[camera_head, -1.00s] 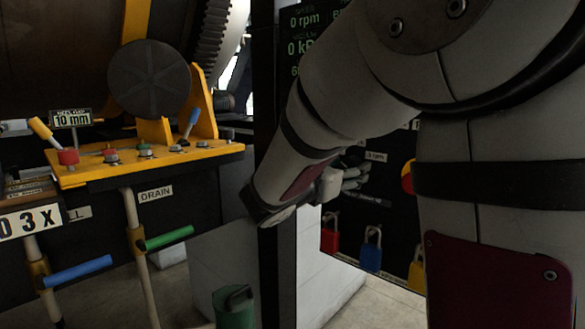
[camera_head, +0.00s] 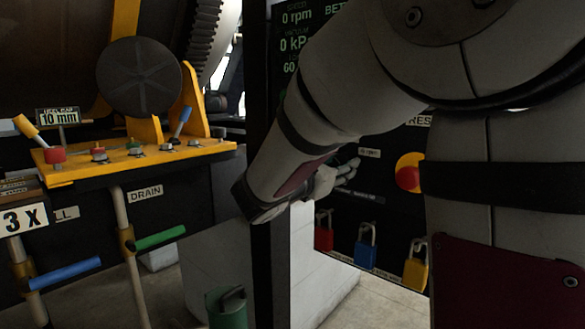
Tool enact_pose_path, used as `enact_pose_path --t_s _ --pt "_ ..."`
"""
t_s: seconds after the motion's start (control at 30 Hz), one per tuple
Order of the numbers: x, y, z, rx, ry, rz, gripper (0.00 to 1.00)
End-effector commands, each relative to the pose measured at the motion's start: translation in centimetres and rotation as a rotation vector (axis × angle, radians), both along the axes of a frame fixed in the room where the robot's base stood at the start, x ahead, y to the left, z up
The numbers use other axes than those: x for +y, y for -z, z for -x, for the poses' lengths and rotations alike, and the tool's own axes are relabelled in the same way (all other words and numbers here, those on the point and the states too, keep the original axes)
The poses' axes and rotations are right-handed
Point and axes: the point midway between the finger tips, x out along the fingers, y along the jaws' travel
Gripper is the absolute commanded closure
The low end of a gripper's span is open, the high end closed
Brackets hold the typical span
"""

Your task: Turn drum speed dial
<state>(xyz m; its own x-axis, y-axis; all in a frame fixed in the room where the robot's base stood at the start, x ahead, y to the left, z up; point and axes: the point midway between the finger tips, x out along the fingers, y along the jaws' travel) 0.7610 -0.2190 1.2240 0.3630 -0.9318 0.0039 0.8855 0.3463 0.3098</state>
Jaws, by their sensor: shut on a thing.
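My gripper (camera_head: 346,174) is in front of the black control panel (camera_head: 385,205), small and partly hidden behind my own forearm. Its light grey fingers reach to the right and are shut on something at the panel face. The drum speed dial cannot be made out on its own; the fingers cover the spot where they grip. A dark display (camera_head: 297,42) with green text at the panel's top reads 0 rpm, partly hidden by my arm.
A red emergency button (camera_head: 408,176) on yellow is right of my gripper. Red (camera_head: 323,232), blue (camera_head: 365,248) and yellow (camera_head: 415,268) padlocks hang below. A yellow console (camera_head: 140,160) with levers stands left. A dark post (camera_head: 262,260) stands left of the panel.

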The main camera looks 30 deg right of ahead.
Motion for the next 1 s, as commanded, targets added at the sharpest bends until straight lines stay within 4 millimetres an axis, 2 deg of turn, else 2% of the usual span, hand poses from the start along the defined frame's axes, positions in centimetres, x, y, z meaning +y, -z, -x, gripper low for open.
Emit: enact_pose_path --t_s 1.0 --pt "-0.05 0.74 -0.08 -0.895 0.002 -0.325 0.94"
